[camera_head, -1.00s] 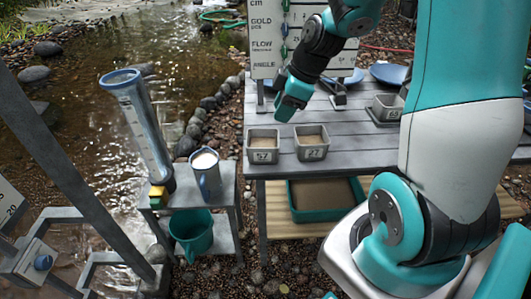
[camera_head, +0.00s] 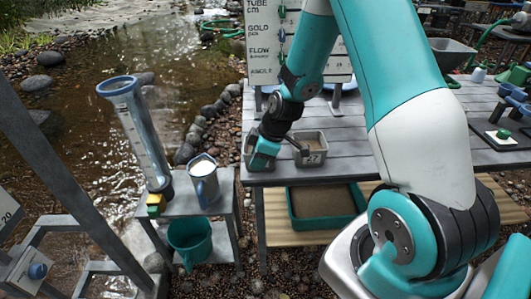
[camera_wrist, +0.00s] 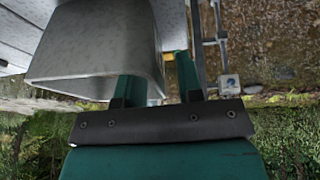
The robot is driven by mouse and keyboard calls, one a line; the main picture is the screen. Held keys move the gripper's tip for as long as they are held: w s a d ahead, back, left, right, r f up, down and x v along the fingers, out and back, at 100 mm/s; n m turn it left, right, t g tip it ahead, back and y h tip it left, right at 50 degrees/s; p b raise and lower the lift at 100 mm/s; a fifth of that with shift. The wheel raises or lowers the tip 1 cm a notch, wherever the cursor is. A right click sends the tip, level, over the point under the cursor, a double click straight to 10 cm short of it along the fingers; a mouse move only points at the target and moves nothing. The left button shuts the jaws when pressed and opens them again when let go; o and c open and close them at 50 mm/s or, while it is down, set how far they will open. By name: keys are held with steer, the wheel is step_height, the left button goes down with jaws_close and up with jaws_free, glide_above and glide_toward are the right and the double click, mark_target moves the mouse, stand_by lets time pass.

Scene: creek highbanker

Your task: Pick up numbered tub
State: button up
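Two small grey square tubs stand side by side at the near left edge of the slatted table. The right tub (camera_head: 311,152) carries a plate that seems to read 27. The left tub (camera_head: 247,148) is mostly hidden behind my gripper (camera_head: 264,160), which points down at it. In the wrist view, a grey tub (camera_wrist: 95,50) fills the upper left. My gripper (camera_wrist: 160,85) has its green fingers apart, one overlapping the tub and the other to the right of its wall. A gap shows beside the right finger; I cannot tell whether either finger touches.
A low stand left of the table holds a grey jug (camera_head: 205,182) with pale contents and a tall clear tube (camera_head: 140,135). A teal bucket (camera_head: 190,240) sits below. A teal tray (camera_head: 325,205) lies under the table. A sign board (camera_head: 285,45) stands behind the tubs.

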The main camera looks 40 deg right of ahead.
steer(key=shift+w+a+f, duration=0.2)
steer(key=shift+f, duration=0.25)
steer(key=shift+c, duration=0.2)
jaws_close()
stand_by(0.9)
